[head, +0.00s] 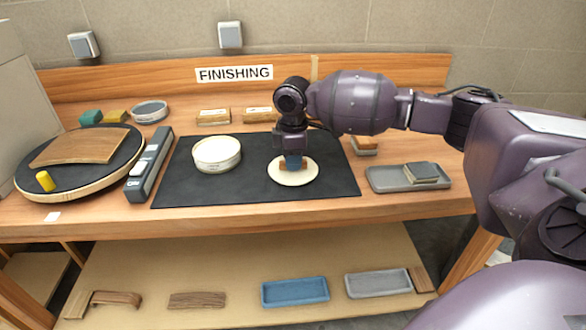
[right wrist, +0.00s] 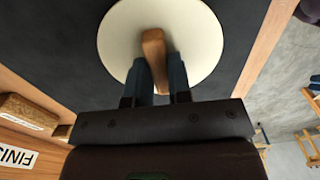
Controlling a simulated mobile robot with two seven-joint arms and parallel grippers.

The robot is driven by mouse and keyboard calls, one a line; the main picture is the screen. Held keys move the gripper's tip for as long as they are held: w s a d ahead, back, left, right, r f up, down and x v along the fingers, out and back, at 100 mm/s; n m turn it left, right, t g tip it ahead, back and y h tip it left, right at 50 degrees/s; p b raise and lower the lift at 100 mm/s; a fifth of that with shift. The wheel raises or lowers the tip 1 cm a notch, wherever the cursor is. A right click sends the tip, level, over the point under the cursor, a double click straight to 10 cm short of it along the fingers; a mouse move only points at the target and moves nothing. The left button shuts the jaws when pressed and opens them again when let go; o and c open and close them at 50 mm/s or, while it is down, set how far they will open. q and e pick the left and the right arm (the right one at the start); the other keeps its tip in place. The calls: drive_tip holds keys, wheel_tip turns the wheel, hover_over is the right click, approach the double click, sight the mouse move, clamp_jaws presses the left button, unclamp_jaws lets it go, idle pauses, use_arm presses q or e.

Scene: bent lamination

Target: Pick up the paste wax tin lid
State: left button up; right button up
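The paste wax tin lid (head: 281,180) is a flat cream disc with a brown wooden grip block on top, lying on or very close to the dark mat. In the right wrist view the lid (right wrist: 205,40) fills the top middle, with the wooden block (right wrist: 153,46) on it. My right gripper (head: 293,163) points straight down over the lid. Its two blue-grey fingers (right wrist: 160,72) sit on either side of the block and appear closed against it. A round cream tin (head: 217,157) stands left of the lid. My left gripper is out of view.
The dark mat (head: 320,190) is otherwise clear. A grey tray (head: 385,183) with a dark block lies to the right. A grey bar tool (head: 150,165) and a round turntable (head: 75,184) with a curved wooden piece are on the left. Several small blocks line the back.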

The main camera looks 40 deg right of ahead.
clamp_jaws()
